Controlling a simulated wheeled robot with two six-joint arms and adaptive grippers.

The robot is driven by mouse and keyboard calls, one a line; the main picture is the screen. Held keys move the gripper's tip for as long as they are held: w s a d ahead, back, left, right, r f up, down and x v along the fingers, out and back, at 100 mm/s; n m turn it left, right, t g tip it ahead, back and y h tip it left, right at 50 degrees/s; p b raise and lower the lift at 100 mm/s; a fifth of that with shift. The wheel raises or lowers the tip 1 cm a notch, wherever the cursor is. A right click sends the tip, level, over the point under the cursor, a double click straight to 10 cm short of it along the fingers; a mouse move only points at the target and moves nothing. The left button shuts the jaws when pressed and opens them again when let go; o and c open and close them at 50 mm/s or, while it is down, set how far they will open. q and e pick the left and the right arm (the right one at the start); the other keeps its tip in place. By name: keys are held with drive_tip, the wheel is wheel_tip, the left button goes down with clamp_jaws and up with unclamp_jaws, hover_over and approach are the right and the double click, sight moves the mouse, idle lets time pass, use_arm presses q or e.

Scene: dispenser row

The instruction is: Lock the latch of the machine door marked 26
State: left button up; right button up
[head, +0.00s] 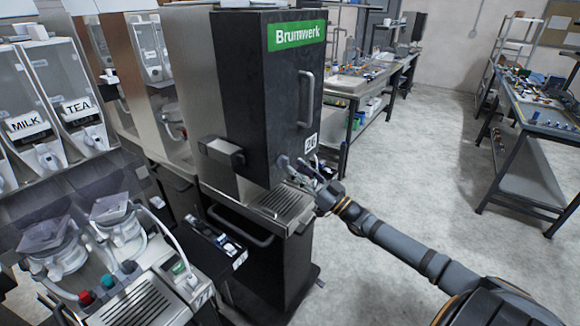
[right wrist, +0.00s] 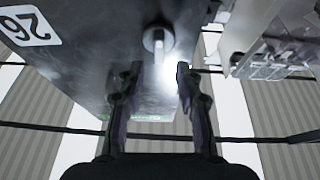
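The dark door (head: 262,90) of the Brumwerk machine looks closed in the head view. Its 26 label (head: 311,142) sits low on the door, and in the right wrist view the label (right wrist: 26,25) appears upside down at upper left. The latch (right wrist: 157,40) is a round grey knob with a pale tab, seen in the right wrist view. My right gripper (right wrist: 158,74) is open, with its fingertips either side of the line to the latch and apparently short of it. In the head view my right gripper (head: 293,166) hides the latch. My left gripper is out of view.
A vertical door handle (head: 306,99) is above the gripper. A drip tray (head: 281,202) juts out below it. Milk and tea dispensers (head: 50,120) stand at the left. Workbenches (head: 535,110) stand farther back right, with open floor (head: 420,170) between.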

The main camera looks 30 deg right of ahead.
sight(288, 161)
drive_tip(key=shift+x, duration=1.95)
